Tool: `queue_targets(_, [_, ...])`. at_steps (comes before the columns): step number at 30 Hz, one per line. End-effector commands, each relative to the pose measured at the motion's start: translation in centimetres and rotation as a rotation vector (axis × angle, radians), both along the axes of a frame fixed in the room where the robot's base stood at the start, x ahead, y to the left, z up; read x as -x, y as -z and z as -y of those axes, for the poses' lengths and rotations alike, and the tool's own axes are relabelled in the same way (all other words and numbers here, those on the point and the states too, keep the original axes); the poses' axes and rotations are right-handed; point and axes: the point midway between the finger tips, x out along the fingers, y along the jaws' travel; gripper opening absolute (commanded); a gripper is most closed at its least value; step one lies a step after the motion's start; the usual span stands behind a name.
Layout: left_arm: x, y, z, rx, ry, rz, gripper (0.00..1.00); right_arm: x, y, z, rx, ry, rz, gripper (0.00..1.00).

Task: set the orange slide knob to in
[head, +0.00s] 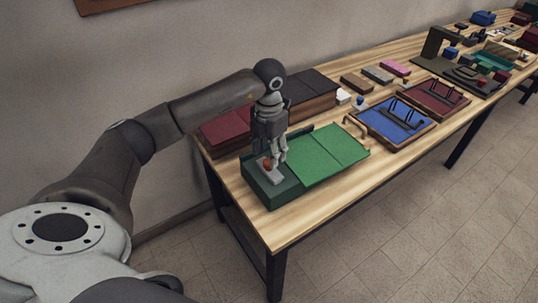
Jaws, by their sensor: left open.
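The orange slide knob (267,163) sits on a light grey plate (270,176) on top of a dark green box (271,194) at the table's near left end. My left gripper (274,160) points down right over the knob, with its fingers open. The fingers hide part of the knob and plate. I cannot tell whether they touch the knob, or which end of its slide it stands at. My right gripper is not in view.
Green panels (318,153) lie right of the box. Dark red and black boxes (225,127) stand behind my gripper. A blue tray (394,124) and a dark red tray (432,99) lie further right. Bare wood (300,205) runs along the front edge.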

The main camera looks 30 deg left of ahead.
Motion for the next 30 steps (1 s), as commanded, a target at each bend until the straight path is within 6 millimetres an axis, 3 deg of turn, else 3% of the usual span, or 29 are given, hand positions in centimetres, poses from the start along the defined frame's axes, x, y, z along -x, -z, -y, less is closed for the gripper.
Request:
queue_targets(6, [0.0,2.4,0.1,0.002,0.0,-0.001,0.51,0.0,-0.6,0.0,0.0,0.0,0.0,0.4])
queue_targets(17, [0.0,2.9,0.0,0.001,0.001,0.0,0.5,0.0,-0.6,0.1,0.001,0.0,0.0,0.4])
queue_targets(28, [0.0,2.9,0.1,0.001,0.0,0.001,0.02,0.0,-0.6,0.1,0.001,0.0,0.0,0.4])
queue_targets(30, [0.0,2.9,0.1,0.001,0.0,0.001,0.0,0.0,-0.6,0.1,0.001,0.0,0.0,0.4])
